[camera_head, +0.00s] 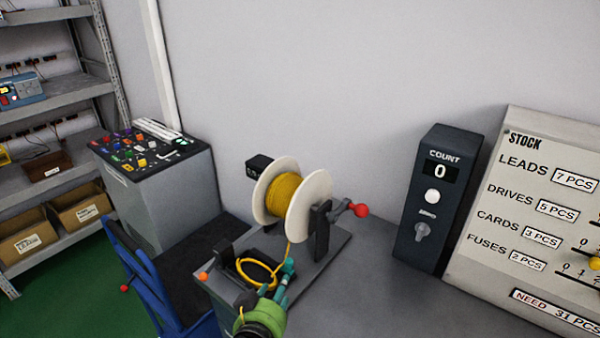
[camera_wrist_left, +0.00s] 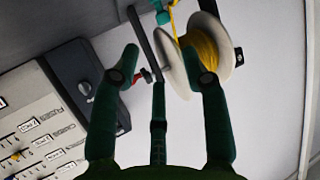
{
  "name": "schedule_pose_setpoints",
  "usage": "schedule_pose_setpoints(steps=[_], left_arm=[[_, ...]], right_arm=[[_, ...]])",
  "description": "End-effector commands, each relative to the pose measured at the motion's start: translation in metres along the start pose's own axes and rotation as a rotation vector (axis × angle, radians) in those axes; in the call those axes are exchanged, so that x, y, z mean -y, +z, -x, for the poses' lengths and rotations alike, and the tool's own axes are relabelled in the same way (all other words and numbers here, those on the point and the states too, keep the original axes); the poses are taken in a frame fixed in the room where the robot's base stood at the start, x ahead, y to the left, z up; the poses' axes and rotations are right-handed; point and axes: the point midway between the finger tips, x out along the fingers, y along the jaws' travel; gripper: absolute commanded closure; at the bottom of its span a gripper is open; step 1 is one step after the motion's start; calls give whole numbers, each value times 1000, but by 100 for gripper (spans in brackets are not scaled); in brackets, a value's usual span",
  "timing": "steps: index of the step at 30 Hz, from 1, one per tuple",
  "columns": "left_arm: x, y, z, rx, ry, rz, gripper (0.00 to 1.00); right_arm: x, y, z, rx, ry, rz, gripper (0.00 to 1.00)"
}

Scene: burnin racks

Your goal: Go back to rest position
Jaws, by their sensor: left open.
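My left gripper (camera_head: 277,285) is green and shows at the bottom middle of the head view, over the front of the spool stand. In the left wrist view its dark green fingers (camera_wrist_left: 160,65) are spread apart with nothing between them. Beyond them are the white spool with yellow wire (camera_wrist_left: 203,52) and its red-knobbed crank. In the head view the spool (camera_head: 288,193) stands upright on the grey stand, and a yellow strand runs down from it towards the gripper. A small teal piece (camera_wrist_left: 163,15) shows beside yellow wire in the wrist view. My right gripper is out of view.
A dark counter box (camera_head: 437,200) reading 0 and a stock board (camera_head: 530,225) stand right of the spool. A blue chair-like frame (camera_head: 140,275) and a grey control cabinet (camera_head: 160,190) are left. Shelves (camera_head: 60,90) fill the far left. Bench surface (camera_head: 370,290) is clear right of the stand.

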Motion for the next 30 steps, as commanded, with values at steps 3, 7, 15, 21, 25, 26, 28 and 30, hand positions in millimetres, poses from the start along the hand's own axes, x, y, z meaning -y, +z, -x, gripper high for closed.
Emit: schedule_pose_setpoints(steps=[3,7,15,21,25,26,28,30], left_arm=[[12,19,8,66,-23,2,54],[41,68,37,252,-72,-6,54],[78,148,111,599,-87,-49,54],[91,182,161,781,-58,-82,54],[97,199,191,884,-32,-104,54],[96,206,182,882,-32,-104,54],[97,220,172,886,-32,-104,54],[98,233,164,892,-31,-103,54]], right_arm=[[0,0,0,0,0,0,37],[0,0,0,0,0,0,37],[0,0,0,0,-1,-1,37],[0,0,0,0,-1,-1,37],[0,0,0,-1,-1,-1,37],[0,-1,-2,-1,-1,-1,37],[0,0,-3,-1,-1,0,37],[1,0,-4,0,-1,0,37]])
